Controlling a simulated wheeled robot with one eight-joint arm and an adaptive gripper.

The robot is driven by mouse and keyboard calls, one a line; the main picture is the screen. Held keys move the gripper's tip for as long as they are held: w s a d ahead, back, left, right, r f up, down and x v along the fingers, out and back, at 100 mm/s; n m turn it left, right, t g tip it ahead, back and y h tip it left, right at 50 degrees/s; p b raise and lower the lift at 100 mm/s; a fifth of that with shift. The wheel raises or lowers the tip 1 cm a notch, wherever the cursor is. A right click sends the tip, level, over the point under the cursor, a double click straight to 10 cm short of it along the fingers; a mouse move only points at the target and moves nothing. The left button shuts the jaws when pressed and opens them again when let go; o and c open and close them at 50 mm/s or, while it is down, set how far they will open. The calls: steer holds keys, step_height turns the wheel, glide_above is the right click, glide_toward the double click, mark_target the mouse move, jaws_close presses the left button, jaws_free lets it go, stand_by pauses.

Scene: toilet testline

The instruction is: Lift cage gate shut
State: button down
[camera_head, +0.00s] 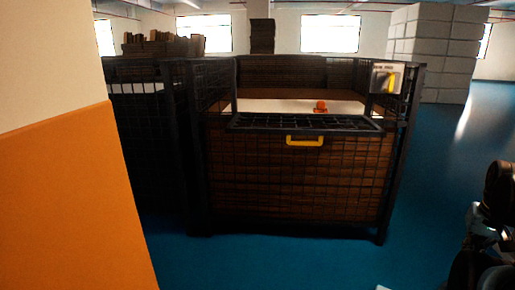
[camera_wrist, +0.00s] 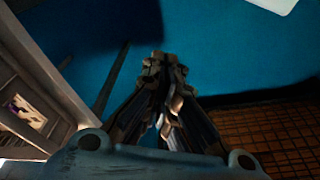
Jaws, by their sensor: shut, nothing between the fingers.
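The mesh cage (camera_head: 290,190) stands ahead in the head view, with dark posts and brown boards behind the mesh. Its front gate (camera_head: 305,123) is folded down, so the upper front is open. A yellow handle (camera_head: 305,140) is on the gate's front. My gripper (camera_wrist: 165,66) is shut and empty in the wrist view, over blue floor. A brown gridded surface at the lower right there looks like the cage's side. Dark parts of my arm show at the right edge of the head view, apart from the gate and handle.
An orange and cream wall (camera_head: 75,190) blocks the near left. Another mesh cage (camera_head: 150,140) adjoins on the left. An orange object (camera_head: 321,106) sits on a white surface inside the cage. Blue floor (camera_head: 440,160) is clear to the right, before stacked white blocks (camera_head: 435,55).

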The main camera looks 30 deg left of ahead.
steer(key=shift+a, duration=0.35)
